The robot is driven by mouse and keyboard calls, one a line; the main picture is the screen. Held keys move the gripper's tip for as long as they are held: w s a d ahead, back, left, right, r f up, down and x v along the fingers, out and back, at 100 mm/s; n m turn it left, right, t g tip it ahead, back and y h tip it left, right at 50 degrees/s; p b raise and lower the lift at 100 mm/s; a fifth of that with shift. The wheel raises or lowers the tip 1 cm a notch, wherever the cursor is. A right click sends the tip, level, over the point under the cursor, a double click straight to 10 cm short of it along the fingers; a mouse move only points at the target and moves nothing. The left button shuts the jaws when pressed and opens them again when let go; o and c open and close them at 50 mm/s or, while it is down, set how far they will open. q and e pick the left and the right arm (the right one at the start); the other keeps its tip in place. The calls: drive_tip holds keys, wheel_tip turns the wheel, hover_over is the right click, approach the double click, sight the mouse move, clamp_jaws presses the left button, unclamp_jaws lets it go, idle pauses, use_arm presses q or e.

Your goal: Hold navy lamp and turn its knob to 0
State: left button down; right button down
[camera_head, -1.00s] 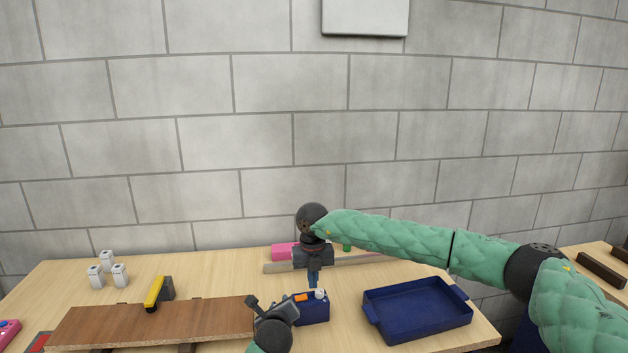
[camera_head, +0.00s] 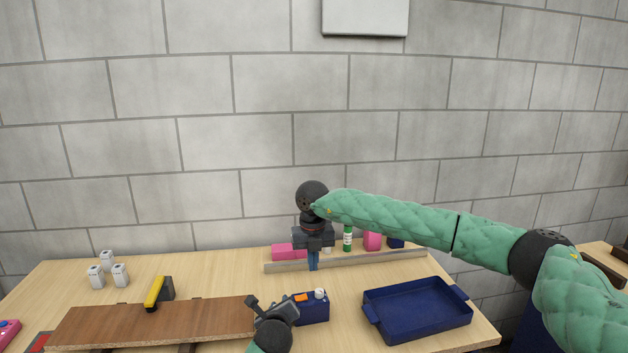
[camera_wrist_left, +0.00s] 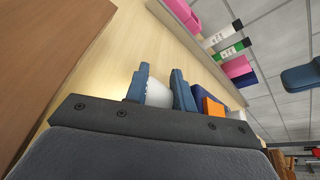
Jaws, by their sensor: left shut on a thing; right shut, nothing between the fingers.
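The navy lamp (camera_head: 313,312) is a small box on the table with an orange part and a white knob (camera_head: 320,293) on top. My left gripper (camera_head: 290,304) is at its left end, shut on it. In the left wrist view, my left gripper's fingers (camera_wrist_left: 163,88) close around a whitish part, beside the lamp's orange part (camera_wrist_left: 213,107). My right gripper (camera_head: 314,262) points down, shut and empty, above the lamp and apart from it. I cannot read the knob's setting.
A navy tray (camera_head: 418,327) is right of the lamp. A brown board (camera_head: 150,325) lies left, with a yellow-and-black tool (camera_head: 155,291) by it. A wooden strip (camera_head: 375,261) runs behind, with pink blocks and a green-and-white tube (camera_head: 348,240). White blocks (camera_head: 120,276) stand far left.

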sight(319, 293)
drive_tip(key=shift+d+f, duration=0.15)
drive_tip(key=shift+f, duration=0.1)
drive_tip(key=d, duration=0.2)
drive_tip(key=d+m, duration=0.1)
drive_tip(key=shift+s+r, duration=0.1)
drive_tip(key=shift+r, duration=0.15)
drive_tip(key=shift+s+d+f+m, duration=0.1)
drive_tip(key=shift+s+f+m, duration=0.05)
drive_tip(key=shift+f+m, duration=1.25)
drive_tip(key=shift+s+d+f+m, duration=0.1)
drive_tip(key=shift+f+m, duration=1)
drive_tip(key=shift+f, duration=0.5)
